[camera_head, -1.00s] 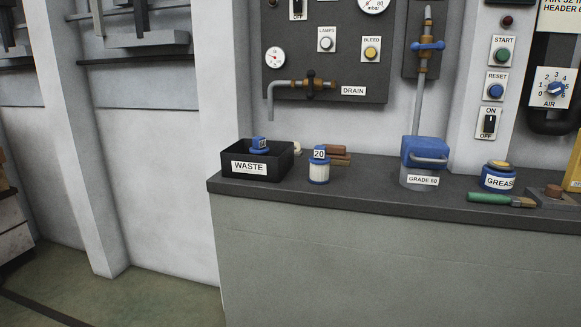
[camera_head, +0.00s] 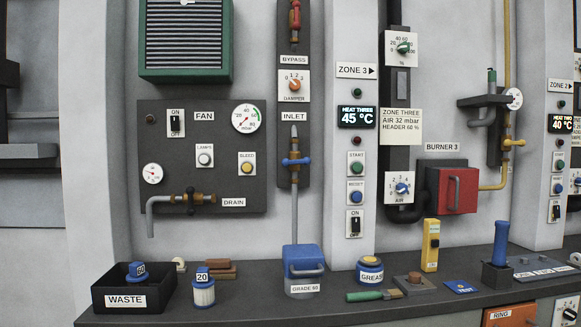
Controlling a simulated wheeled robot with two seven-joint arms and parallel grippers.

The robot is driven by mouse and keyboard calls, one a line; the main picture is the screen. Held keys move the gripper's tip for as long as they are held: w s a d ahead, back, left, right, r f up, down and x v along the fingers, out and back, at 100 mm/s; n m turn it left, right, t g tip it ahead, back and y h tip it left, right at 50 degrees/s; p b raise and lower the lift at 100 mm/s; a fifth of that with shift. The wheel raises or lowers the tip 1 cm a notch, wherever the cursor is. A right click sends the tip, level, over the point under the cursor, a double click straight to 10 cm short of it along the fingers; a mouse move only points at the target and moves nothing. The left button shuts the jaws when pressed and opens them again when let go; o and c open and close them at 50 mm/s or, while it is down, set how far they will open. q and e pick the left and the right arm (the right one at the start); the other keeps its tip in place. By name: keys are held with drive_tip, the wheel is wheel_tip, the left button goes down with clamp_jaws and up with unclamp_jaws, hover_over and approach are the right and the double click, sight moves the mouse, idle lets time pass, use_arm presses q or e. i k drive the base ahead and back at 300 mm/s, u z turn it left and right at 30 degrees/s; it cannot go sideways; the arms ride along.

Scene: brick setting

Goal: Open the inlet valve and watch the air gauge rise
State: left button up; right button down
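The inlet valve has a blue bar handle (camera_head: 297,161) on a brass body, on a vertical grey pipe under the INLET label (camera_head: 294,116). The handle lies level, crosswise to the pipe. A large round white gauge (camera_head: 246,118) with a green arc and "mbar" on its face is on the dark panel to the left. Its needle is too small to read surely. A smaller white gauge (camera_head: 152,173) is lower left on the same panel. Neither of my grippers is in view, and nothing touches the valve.
The dark bench (camera_head: 225,307) runs below the wall. On it stand the black waste bin (camera_head: 127,287), a blue-lidded grade 60 container (camera_head: 303,268) under the inlet pipe, a grease tin (camera_head: 369,270) and a green-handled brush (camera_head: 365,296). The drain valve (camera_head: 190,197) sticks out left of the inlet.

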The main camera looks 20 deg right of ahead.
sight(286, 162)
drive_tip(key=z, duration=0.7)
drive_tip(key=i, duration=1.05)
drive_tip(key=u, duration=0.6)
